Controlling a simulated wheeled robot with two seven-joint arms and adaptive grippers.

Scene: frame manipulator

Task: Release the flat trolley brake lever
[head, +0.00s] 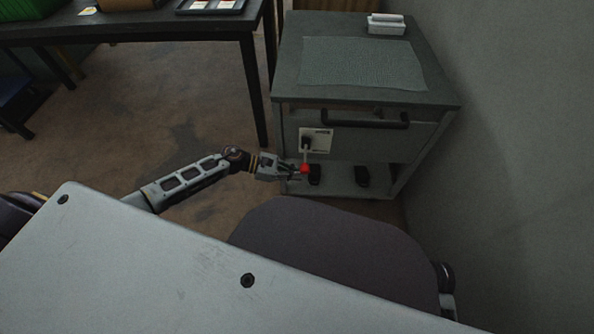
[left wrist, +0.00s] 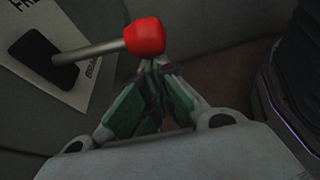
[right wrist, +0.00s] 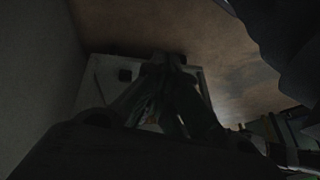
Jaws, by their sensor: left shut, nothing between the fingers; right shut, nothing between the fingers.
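The grey trolley (head: 360,145) stands ahead of me at the upper right in the head view. Its brake lever is a thin metal rod with a red knob (head: 305,169), hanging down from a black slot on a pale plate (head: 316,141). In the left wrist view the red knob (left wrist: 145,36) sits just beyond my fingertips, with the lettered plate (left wrist: 50,55) at left. My left gripper (head: 292,170) is shut and empty, its tips right by the knob; contact is unclear. My right gripper (right wrist: 170,65) is shut and empty in its dark wrist view.
A dark table (head: 200,28) with a green crate (head: 28,9) and a tray (head: 212,6) stands at the upper left. A grey wall (head: 520,150) closes the right side. A mat (head: 360,62) and a small white box (head: 386,24) lie on the trolley top.

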